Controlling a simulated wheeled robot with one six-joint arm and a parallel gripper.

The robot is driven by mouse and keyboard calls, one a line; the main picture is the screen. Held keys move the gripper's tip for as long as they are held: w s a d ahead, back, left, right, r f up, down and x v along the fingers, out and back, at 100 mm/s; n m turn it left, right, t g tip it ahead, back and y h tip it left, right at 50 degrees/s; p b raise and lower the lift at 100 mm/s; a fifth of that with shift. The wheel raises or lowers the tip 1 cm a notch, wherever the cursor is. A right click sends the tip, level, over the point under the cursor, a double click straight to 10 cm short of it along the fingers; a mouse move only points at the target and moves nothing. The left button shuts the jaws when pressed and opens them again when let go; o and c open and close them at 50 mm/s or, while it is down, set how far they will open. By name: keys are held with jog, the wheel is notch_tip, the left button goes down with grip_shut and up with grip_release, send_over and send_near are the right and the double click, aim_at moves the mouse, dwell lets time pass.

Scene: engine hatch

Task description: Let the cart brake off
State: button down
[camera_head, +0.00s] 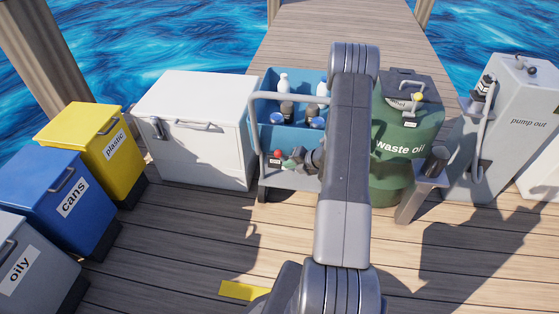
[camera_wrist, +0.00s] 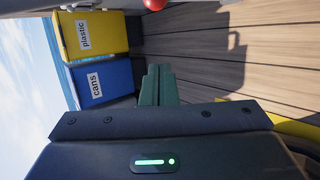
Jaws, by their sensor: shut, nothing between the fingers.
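The cart (camera_head: 292,133) is a blue bin of bottles in a grey frame with a tube handle, between the white chest and the waste oil drum. A small red knob (camera_head: 278,154) shows low on its near side, probably the brake's; its lever is hard to make out. A red ball, probably the same knob, shows at the top edge of the wrist view (camera_wrist: 154,4). My gripper (camera_wrist: 158,70) has its green fingers shut and empty, pointing toward the knob and apart from it in the picture. In the head view my arm covers the cart's right side.
Yellow plastic (camera_head: 84,143), blue cans (camera_head: 60,192) and grey oily (camera_head: 30,265) bins stand left. The white chest (camera_head: 196,125) adjoins the cart. The green waste oil drum (camera_head: 400,165) and pump-out unit (camera_head: 505,130) stand right. Front deck is clear around a yellow strip (camera_head: 243,290).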

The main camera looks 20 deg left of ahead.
aim_at(283, 160)
jog(key=w+a+f, duration=0.4)
jog(key=a, duration=0.2)
jog(key=shift+w+a+f, duration=0.3)
jog(key=shift+a+f, duration=0.05)
jog(key=shift+d, duration=0.1)
jog(key=shift+y, duration=0.8)
jog(key=d+b, duration=0.1)
jog(key=d+r+b, duration=0.1)
jog(key=b, duration=0.1)
jog(key=w+d+b, duration=0.1)
jog(key=d, duration=0.1)
jog(key=shift+r+b, duration=0.15)
jog(key=shift+b, duration=0.15)
